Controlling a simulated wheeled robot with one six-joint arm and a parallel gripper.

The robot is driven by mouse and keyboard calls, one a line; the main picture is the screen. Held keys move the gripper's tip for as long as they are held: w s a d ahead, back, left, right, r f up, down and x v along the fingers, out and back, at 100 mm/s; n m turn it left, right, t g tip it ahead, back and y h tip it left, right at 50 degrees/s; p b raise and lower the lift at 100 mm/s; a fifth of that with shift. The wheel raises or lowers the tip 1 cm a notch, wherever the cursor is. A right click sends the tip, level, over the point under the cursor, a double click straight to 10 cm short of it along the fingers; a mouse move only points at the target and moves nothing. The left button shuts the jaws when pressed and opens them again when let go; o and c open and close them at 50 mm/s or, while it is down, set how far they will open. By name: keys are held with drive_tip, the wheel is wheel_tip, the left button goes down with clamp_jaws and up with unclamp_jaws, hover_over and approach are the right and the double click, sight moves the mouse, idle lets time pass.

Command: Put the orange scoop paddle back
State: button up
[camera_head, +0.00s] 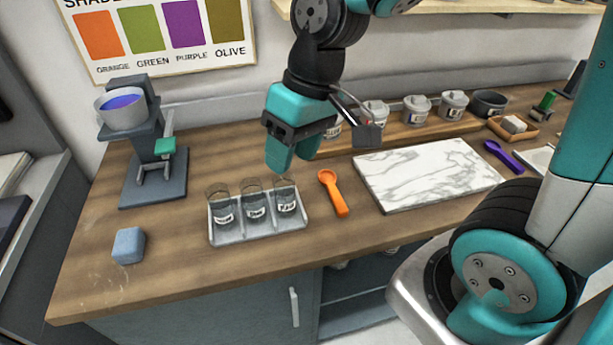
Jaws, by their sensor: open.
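The orange scoop paddle (339,203) lies on the wooden worktop, between the tray of glass jars and the marble slab. Its round bowl end points away from me and its handle points toward the front edge. My gripper (293,164) hangs above the worktop, up and to the left of the scoop in the picture, with its teal fingers pointing down. It is open, and nothing shows between the fingers. It is apart from the scoop. The scoop is fully visible.
A grey tray (262,238) holds three labelled glass jars just left of the scoop. A white marble slab (428,172) lies right, with a purple scoop (503,157) beyond. Lidded pots (416,109) line the back. A mixer stand (152,165) and blue block (129,245) are left.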

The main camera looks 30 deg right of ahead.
drive_tip(key=s+a+r+n+y, duration=0.1)
drive_tip(key=s+a+r+n, duration=0.2)
drive_tip(key=s, duration=0.6)
drive_tip(key=shift+s+a+r+g, duration=0.2)
drive_tip(key=shift+s+a+g, duration=0.1)
drive_tip(key=shift+a, duration=0.15)
wheel_tip(320, 180, down, 3)
drive_tip(key=b, duration=0.2)
drive_tip(key=shift+r+b, duration=0.15)
drive_tip(key=shift+b, duration=0.2)
